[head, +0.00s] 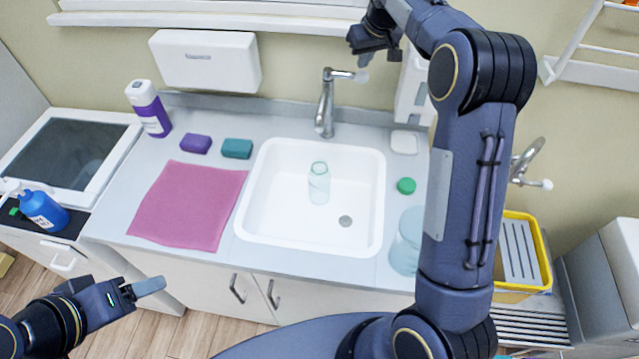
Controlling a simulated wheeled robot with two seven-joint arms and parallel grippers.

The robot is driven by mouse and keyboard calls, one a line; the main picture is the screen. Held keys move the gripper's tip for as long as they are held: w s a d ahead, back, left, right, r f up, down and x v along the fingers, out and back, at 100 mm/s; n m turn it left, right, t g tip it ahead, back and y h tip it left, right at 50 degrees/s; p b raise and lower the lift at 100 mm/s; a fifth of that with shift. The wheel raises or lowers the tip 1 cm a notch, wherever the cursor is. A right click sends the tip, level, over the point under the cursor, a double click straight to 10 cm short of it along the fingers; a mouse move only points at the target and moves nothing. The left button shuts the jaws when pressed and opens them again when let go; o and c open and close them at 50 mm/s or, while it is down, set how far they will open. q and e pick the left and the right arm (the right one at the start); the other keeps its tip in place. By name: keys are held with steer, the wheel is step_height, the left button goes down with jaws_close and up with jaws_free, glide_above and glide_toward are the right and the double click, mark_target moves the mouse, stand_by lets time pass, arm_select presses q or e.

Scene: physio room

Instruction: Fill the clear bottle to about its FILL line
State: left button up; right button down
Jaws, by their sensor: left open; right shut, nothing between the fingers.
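The clear bottle (319,184), greenish and see-through, stands upright in the white sink (258,205), in front of the tap (325,105). Its FILL line and water level cannot be made out. No water stream is visible. My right gripper (364,62) is shut and empty, pointing down close by the end of the tap's lever; I cannot tell whether it touches. A green cap (406,186) lies on the counter right of the sink. My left gripper (145,287) is open and empty, in front of the counter at lower left, well away from the bottle.
A pink cloth (188,205), purple and teal sponges (237,148) and a purple-white bottle (148,108) are left of the sink. A clear container (406,242) stands right of it, partly behind my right arm. A yellow bin (516,255) and another tap (527,160) are further right.

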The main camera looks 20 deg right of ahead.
mark_target(362, 73)
steer(key=shift+f, duration=0.2)
steer(key=shift+f+b, duration=1.15)
steer(key=shift+f, duration=0.4)
stand_by(2.2)
step_height(362, 73, up, 8)
steer(key=p, duration=0.6)
steer(key=shift+f, duration=0.2)
steer(key=shift+r, duration=0.75)
steer(key=shift+s, duration=0.1)
